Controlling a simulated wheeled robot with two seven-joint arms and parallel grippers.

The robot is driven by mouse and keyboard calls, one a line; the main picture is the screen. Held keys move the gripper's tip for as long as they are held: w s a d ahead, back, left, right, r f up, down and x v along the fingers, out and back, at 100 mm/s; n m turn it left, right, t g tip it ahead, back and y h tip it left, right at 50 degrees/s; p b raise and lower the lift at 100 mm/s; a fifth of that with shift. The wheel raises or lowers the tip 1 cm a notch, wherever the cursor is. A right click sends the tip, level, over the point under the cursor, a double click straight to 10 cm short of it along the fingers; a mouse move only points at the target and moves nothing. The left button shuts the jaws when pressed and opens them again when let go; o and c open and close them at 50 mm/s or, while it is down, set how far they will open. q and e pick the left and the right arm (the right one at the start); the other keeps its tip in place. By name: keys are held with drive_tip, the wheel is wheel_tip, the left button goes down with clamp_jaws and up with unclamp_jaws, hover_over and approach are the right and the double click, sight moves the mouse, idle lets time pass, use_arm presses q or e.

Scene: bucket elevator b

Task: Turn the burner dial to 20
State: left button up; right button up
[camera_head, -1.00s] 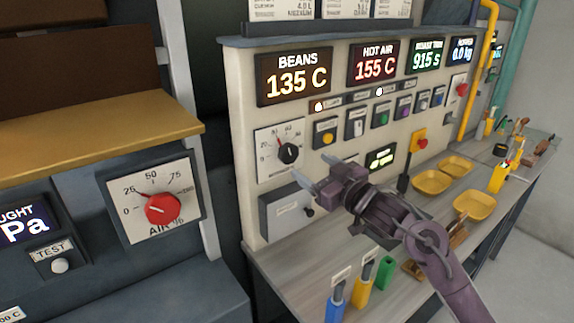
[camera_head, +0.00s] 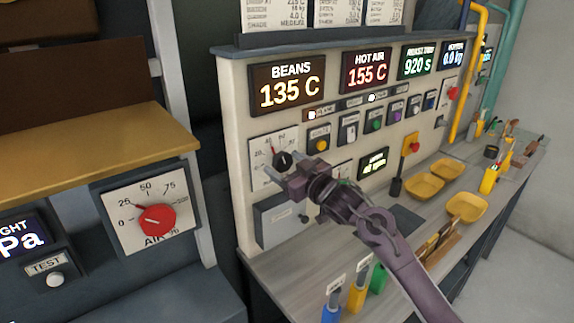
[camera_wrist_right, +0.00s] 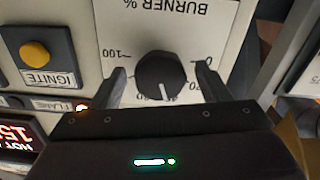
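The black burner dial (camera_head: 283,160) sits on a white scale plate on the cream panel, under the BEANS display. It also shows upside down in the right wrist view (camera_wrist_right: 160,75). Its white pointer line points almost straight down in that view, between the 20 mark and the part of the scale hidden by the gripper. My right gripper (camera_wrist_right: 160,72) is open, one finger on each side of the dial, with visible gaps. In the head view the right gripper (camera_head: 284,168) is at the dial's lower edge. My left gripper is not in view.
A red AIR dial (camera_head: 157,220) is on a separate panel at the left. The IGNITE button (camera_wrist_right: 35,53) is beside the burner plate. A grey box (camera_head: 280,218) sits below the dial. Yellow trays (camera_head: 466,207) and colored-handled tools stand on the bench.

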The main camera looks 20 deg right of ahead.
drive_tip(key=c, duration=0.9)
drive_tip(key=shift+f+n, duration=0.1)
drive_tip(key=shift+n, duration=0.2)
drive_tip(key=n+b, duration=0.2)
drive_tip(key=shift+n, duration=0.4)
drive_tip(key=shift+n+b, duration=1.4)
drive_tip(key=shift+n, duration=0.8)
drive_tip(key=o, duration=0.9)
